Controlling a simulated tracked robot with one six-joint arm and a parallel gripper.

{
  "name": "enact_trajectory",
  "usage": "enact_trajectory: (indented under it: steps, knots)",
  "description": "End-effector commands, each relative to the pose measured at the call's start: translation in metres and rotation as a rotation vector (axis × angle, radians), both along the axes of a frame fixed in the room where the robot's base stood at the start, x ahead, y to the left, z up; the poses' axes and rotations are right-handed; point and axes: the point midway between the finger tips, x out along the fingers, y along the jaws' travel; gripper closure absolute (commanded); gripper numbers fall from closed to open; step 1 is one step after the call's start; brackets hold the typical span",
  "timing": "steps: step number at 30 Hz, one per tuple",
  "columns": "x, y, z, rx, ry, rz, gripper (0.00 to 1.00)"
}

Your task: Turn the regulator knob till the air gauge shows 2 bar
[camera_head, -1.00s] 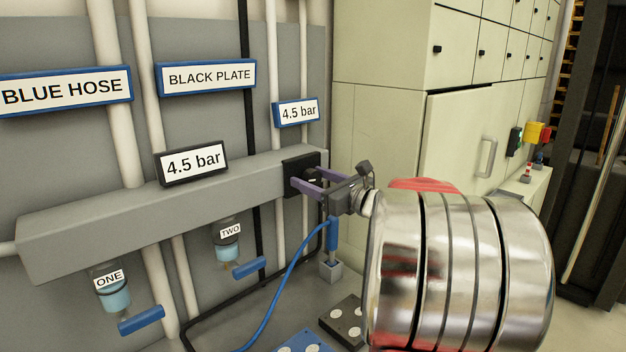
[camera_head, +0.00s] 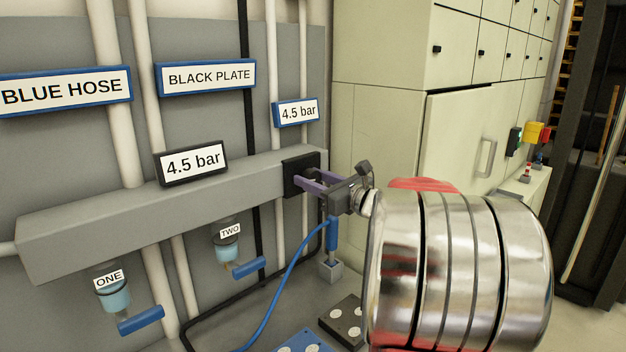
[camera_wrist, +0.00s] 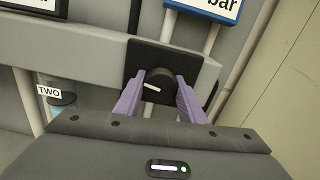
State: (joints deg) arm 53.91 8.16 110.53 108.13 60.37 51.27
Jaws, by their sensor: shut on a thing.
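The regulator knob (camera_wrist: 159,86) is black and round with a white pointer mark, on a square black plate (camera_head: 299,176) at the right end of the grey rail. In the wrist view the mark points left and slightly up. My gripper (camera_head: 308,182) has its two purple fingers on either side of the knob and is shut on it. In the head view the fingers hide most of the knob. A dark-framed readout (camera_head: 193,163) on the rail shows 4.5 bar. A blue-framed sign (camera_head: 297,112) above the knob also reads 4.5 bar.
The grey rail (camera_head: 120,215) carries bowls marked ONE (camera_head: 111,290) and TWO (camera_head: 227,240), each with a blue lever below. A blue hose (camera_head: 285,280) hangs beneath my gripper. A pale cabinet (camera_head: 385,120) stands close on the right.

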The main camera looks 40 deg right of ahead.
Motion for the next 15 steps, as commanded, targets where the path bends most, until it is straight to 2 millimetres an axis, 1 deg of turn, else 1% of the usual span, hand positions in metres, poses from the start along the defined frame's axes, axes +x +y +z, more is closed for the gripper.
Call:
enact_trajectory:
  steps: [8,15]
  knots:
    - [-0.0003,-0.0004,0.0002,-0.057,-0.002,-0.004,0.86]
    - [-0.0003,0.0,0.0002,-0.194,-0.005,-0.004,0.86]
